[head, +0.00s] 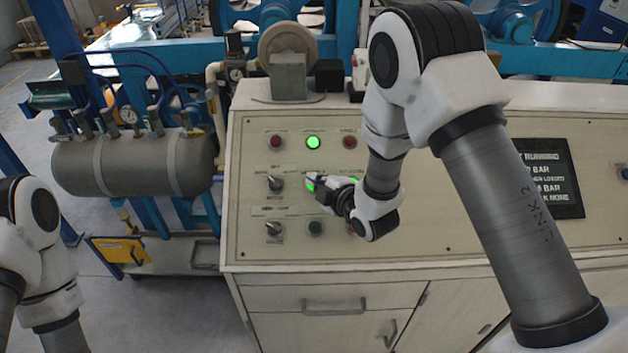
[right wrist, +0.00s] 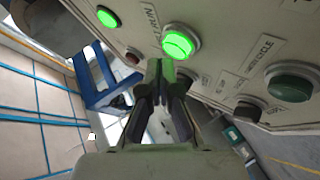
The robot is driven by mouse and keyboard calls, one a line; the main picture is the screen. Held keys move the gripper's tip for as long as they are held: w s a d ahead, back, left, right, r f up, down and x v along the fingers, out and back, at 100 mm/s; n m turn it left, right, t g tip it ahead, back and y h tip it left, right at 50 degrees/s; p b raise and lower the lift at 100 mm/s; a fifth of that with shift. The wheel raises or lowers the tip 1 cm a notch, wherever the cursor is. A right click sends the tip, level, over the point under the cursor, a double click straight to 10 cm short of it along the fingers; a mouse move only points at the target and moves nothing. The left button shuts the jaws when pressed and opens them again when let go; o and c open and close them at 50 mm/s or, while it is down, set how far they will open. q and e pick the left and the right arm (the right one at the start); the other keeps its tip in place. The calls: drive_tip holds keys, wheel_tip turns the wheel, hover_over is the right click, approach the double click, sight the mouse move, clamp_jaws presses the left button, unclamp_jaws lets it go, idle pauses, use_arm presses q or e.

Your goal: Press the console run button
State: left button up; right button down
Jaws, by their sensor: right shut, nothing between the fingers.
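The console panel (head: 255,205) faces me in the middle of the head view. My right gripper (head: 313,185) is shut and empty, with its fingertips at the middle row of controls. A lit green button (head: 309,183), which I take for the run button, is partly hidden behind the fingers. In the right wrist view, this lit green button (right wrist: 179,43) is close to the tips of the gripper (right wrist: 161,68). I cannot tell whether they touch. My left gripper is out of view; only part of my left arm shows at the left edge.
A lit green lamp (head: 313,142) sits between two red ones above. Black selector knobs (head: 274,184) are at left, and a dark green button (head: 315,228) is below. A display (head: 545,178) at right reads "RUNNING". A grey tank (head: 135,163) stands left of the console.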

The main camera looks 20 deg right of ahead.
drive_tip(key=shift+r, duration=0.15)
drive_tip(key=s+r+p, duration=0.1)
drive_tip(key=r, duration=0.2)
drive_tip(key=s+r+p, duration=0.1)
drive_tip(key=shift+s+a+r+p, duration=0.15)
drive_tip(key=shift+s+a+p, duration=0.15)
drive_tip(key=shift+a, duration=0.1)
idle(0.9)
